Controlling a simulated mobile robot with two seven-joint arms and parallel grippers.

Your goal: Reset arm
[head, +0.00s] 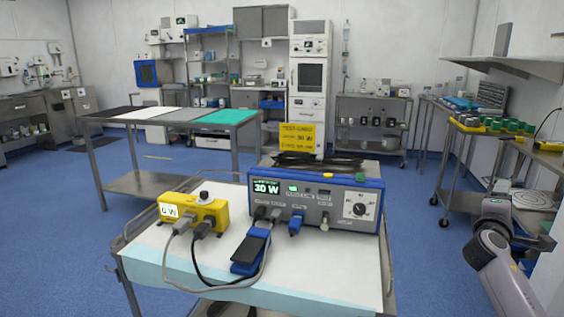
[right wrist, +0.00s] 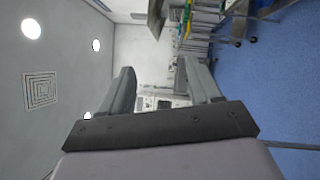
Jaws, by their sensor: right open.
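My right arm (head: 497,254) shows at the right edge of the head view, raised beside the cart, apart from everything on it. My right gripper (right wrist: 160,82) shows in the right wrist view, with its two grey fingers spread wide and nothing between them. That view is turned on its side, with the ceiling at left and the blue floor at right. My left arm and left gripper are in neither view.
A cart (head: 340,278) ahead carries a blue power unit (head: 314,203) reading 30 W, a yellow box (head: 192,213) reading 0 W, a blue pedal (head: 251,251) and cables. A steel table (head: 178,115) stands behind. A side cart (head: 489,128) stands near my right arm. Blue floor is clear at left.

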